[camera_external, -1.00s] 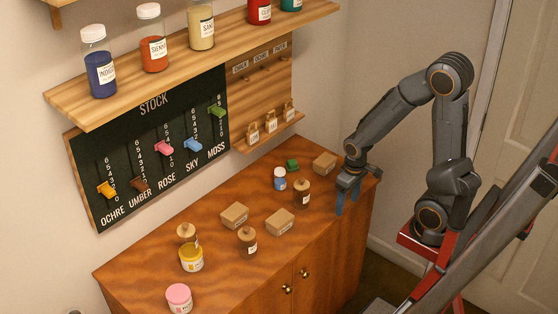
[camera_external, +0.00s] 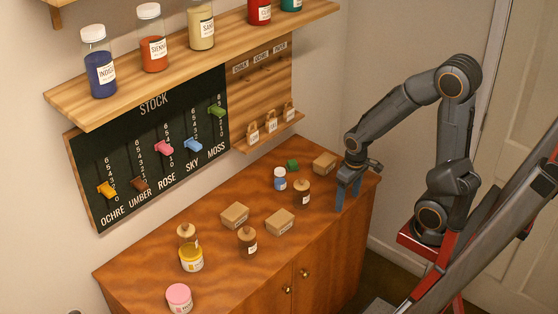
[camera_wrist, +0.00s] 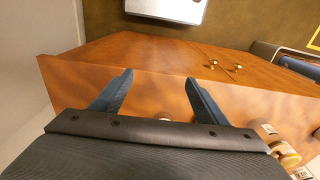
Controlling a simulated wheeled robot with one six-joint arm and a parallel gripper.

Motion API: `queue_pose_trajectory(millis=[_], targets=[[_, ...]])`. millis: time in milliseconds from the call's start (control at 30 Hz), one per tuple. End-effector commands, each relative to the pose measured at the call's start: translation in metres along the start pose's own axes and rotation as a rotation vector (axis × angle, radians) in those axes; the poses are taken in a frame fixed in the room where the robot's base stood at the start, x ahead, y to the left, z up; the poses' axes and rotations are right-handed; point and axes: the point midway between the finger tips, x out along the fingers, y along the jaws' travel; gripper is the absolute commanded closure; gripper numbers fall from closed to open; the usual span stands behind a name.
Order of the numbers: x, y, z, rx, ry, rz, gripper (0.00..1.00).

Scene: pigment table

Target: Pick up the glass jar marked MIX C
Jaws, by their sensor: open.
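Corked glass jars stand on the wooden cabinet: one (camera_external: 302,192) left of my gripper, one (camera_external: 247,241) near the middle, and one (camera_external: 187,234) at the back left, partly behind a yellow pot. Their labels are too small to read, so I cannot tell which is MIX C. My gripper (camera_external: 347,196) points down over the cabinet's right end, open and empty, apart from the nearest jar. In the wrist view my gripper (camera_wrist: 160,77) has its blue fingers spread over bare wood. A labelled jar (camera_wrist: 285,152) is partly in view at lower right.
Cardboard boxes (camera_external: 235,214) (camera_external: 280,222) (camera_external: 324,162) lie among the jars. A yellow pot (camera_external: 191,260) and pink pot (camera_external: 179,298) stand at left. The shelf (camera_external: 130,93) and stock board (camera_external: 150,130) bound the back.

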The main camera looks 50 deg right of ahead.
Motion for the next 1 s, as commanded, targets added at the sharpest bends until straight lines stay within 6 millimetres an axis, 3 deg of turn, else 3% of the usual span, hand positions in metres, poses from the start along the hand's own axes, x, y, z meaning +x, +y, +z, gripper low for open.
queue_pose_trajectory(millis=[400,767,1000], targets=[[-0.064,0.0,-0.006,-0.012,0.002,0.0,0.32],[-0.066,-0.005,-0.044,-0.33,-0.015,-0.003,0.32],[-0.066,-0.012,-0.083,-0.658,-0.029,-0.011,0.32]])
